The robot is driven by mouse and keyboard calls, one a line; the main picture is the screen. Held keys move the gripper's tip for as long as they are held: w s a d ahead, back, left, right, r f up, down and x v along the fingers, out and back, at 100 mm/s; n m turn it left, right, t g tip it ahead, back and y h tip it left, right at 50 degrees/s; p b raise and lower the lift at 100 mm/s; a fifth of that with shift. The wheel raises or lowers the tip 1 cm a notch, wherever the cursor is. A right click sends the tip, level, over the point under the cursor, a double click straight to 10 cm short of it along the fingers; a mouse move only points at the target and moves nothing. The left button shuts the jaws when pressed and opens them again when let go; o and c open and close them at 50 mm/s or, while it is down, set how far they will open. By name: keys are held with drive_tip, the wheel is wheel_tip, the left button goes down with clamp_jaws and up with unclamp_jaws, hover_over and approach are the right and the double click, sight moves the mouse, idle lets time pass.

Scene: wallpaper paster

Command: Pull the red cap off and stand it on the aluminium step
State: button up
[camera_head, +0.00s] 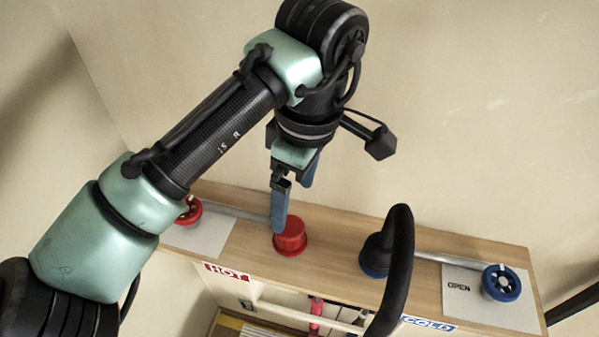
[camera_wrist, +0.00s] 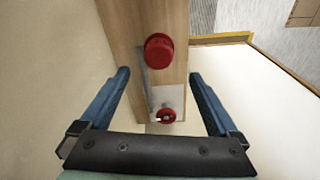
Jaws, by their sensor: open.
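The red cap (camera_head: 290,238) stands on the wooden ledge, left of the black curved spout. It also shows in the wrist view (camera_wrist: 159,51), near the top middle. My gripper (camera_head: 293,206) is open and empty, with its blue fingers pointing down above the cap. In the head view one finger overlaps the cap's top edge; I cannot tell if they touch. In the wrist view the cap lies beyond the gap between the fingertips (camera_wrist: 159,73). Ribbed grey slats with a yellow edge (camera_head: 232,322) show low in the head view; I cannot tell if this is the aluminium step.
On the ledge (camera_head: 340,225) are a red valve wheel (camera_head: 190,211) with a pipe at left, the black spout (camera_head: 401,262), and a blue valve wheel (camera_head: 501,283) by an OPEN plate at right. A pink-red object (camera_head: 315,312) shows below. The wall rises close behind.

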sight(289, 226)
drive_tip(key=f, duration=0.6)
drive_tip(key=a+f+p, duration=0.1)
drive_tip(key=f, duration=0.2)
drive_tip(key=shift+w+f, duration=0.3)
drive_tip(key=shift+w, duration=0.05)
clamp_jaws()
drive_tip(key=shift+r, duration=0.15)
drive_tip(key=shift+r+p, duration=2.15)
drive_tip(key=shift+p, duration=0.2)
